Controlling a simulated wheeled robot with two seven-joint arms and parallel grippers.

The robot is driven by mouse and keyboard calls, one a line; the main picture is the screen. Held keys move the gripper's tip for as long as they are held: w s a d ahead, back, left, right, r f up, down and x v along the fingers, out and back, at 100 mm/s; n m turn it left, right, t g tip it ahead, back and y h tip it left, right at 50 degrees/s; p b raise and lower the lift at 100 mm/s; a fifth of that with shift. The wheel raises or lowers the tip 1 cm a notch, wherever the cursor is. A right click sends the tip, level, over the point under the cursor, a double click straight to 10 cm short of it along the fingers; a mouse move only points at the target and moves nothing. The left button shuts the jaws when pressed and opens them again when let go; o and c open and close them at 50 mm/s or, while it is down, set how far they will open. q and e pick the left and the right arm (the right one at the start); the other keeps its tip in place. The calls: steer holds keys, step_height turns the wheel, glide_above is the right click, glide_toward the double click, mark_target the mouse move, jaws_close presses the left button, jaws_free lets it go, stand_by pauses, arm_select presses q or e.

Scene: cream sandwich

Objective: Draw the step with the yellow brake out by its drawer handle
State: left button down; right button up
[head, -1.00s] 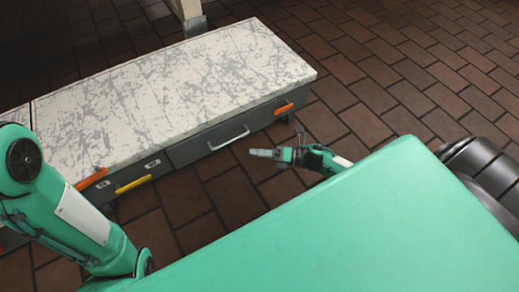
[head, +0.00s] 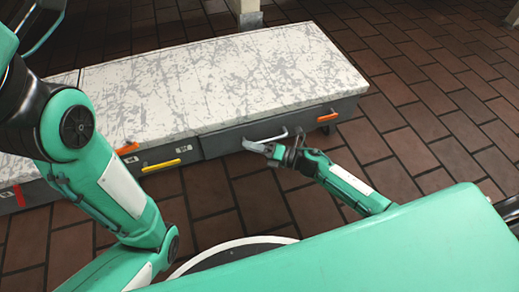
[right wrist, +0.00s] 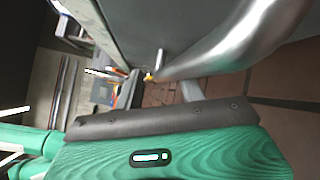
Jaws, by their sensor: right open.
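The step (head: 220,75) is a long grey bench with a scuffed white top. The yellow brake (head: 161,166) is on its front, left of the drawer (head: 222,143). The drawer's silver handle (head: 277,139) is a curved bar on the front; the drawer looks closed. My right gripper (head: 264,149) is open, its fingertips close at the handle's left part in the head view. The handle bar (right wrist: 245,45) looms large in the right wrist view, close to the gripper; I cannot tell whether it is between the fingers. My left arm shows at the left, its gripper out of view.
Orange levers (head: 127,148) (head: 327,118) sit on the step's front on both sides of the drawer. A red piece (head: 20,195) is at the far left. A post (head: 248,14) stands behind the step. Brown tiled floor (head: 440,130) is open to the right and front.

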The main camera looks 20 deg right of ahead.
jaws_close()
stand_by(1.4)
